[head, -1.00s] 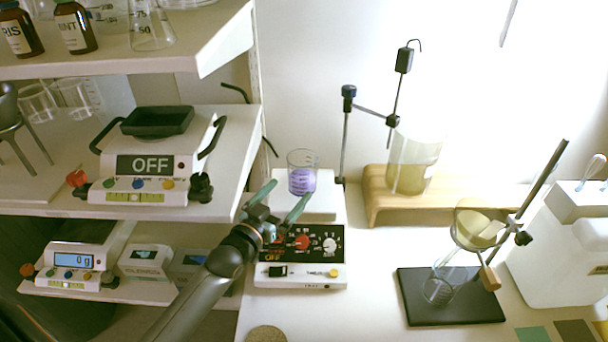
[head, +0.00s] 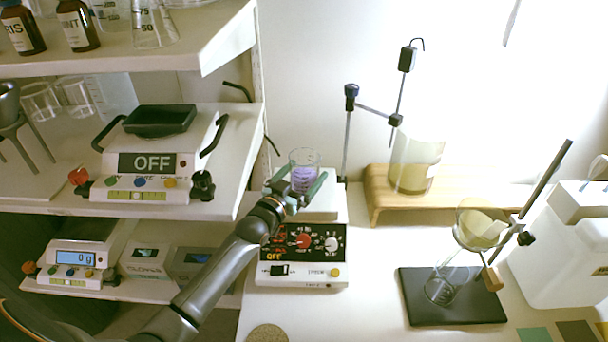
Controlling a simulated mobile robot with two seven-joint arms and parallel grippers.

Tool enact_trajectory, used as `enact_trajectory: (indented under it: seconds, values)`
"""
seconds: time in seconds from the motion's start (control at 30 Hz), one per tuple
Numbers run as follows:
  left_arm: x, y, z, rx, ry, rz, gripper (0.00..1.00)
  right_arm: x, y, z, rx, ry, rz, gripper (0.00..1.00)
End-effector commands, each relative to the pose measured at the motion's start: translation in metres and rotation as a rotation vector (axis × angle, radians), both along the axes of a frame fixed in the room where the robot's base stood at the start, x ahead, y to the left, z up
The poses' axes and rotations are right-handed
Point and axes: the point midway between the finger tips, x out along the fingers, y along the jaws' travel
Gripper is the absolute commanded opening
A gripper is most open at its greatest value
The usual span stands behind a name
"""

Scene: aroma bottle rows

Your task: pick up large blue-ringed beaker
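A clear beaker (head: 304,176) with purple contents stands upright on the white top plate of the hotplate stirrer (head: 301,255). I cannot make out a blue ring on it. My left gripper (head: 306,172) reaches in from the lower left, with its green fingers on either side of the beaker. The fingers are as far apart as before, so it is open; I cannot tell whether they touch the glass. The fingers and wrist hide part of the beaker's lower side and the plate. My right gripper is not in view.
A clamp stand (head: 347,130) stands just behind the beaker. A wooden stand (head: 376,201) bears a large yellowish vessel (head: 414,165) to the right. Shelves with a balance (head: 150,165) stand at left. A black-based funnel stand (head: 455,308) is at right.

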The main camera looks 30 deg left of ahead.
Motion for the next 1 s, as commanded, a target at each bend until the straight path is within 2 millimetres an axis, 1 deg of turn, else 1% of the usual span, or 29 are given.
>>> enact_trajectory:
  seconds: [0.03, 0.07, 0.8, 0.83, 1.0]
  values:
    - [-0.0002, -0.0001, 0.0000, 0.000, 0.000, 0.000, 1.00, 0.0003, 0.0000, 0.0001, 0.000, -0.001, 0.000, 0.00]
    - [-0.0002, -0.0001, 0.0000, 0.000, 0.000, 0.000, 0.97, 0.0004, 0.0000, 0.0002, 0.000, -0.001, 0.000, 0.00]
    - [-0.0005, 0.0000, -0.0001, 0.000, 0.000, 0.000, 0.13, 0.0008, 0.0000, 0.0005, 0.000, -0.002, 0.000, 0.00]
    - [-0.0005, 0.0000, -0.0001, 0.000, 0.000, 0.000, 0.11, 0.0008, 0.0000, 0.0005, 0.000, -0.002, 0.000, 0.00]
    - [-0.0002, 0.0001, 0.0013, 0.000, -0.003, 0.000, 0.11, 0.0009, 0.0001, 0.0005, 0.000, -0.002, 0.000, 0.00]
